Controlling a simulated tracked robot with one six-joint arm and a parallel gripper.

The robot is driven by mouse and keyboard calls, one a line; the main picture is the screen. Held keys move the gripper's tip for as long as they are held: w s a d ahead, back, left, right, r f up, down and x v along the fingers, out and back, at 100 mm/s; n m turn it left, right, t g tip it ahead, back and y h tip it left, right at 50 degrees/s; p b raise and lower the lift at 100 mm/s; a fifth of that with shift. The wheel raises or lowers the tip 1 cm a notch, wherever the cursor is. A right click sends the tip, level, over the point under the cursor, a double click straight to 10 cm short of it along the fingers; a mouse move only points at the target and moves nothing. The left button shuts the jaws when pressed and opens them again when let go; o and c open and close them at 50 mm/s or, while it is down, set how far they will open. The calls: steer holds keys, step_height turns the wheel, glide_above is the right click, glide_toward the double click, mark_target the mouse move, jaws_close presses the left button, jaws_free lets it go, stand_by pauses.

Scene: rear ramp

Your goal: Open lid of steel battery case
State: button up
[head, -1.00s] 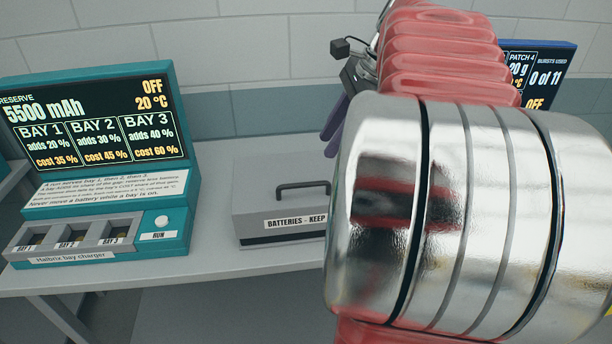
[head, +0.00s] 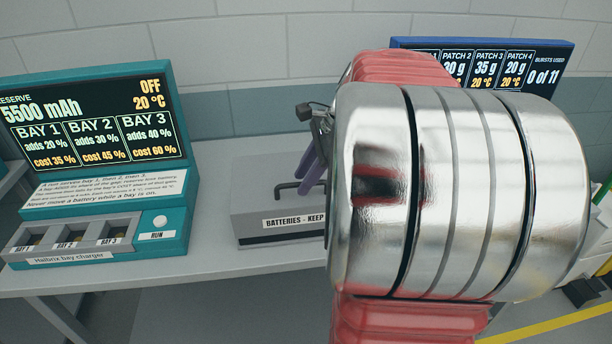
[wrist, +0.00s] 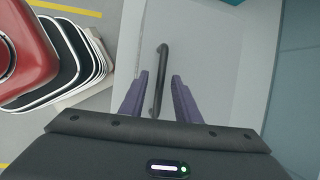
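The grey steel battery case (head: 262,229) stands on the bench in the head view, lid shut, labelled "BATTERIES – KEEP". My arm hides its right end. A dark bar handle (head: 287,187) rises from the lid; it also shows in the wrist view (wrist: 163,52). My gripper (head: 308,178) has purple fingers, pointing down close by the handle. In the wrist view my gripper (wrist: 160,76) is open, with one finger on each side of the handle and gaps between. The frames do not settle whether the fingertips are down at the handle's height.
A teal bay charger (head: 105,215) with a screen and three bays stands left of the case. A blue-framed screen (head: 490,65) is at the back right, partly hidden by my arm. Bare bench (head: 213,180) lies between charger and case. A wall closes the back.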

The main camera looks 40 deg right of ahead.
jaws_close()
stand_by(0.4)
stand_by(0.4)
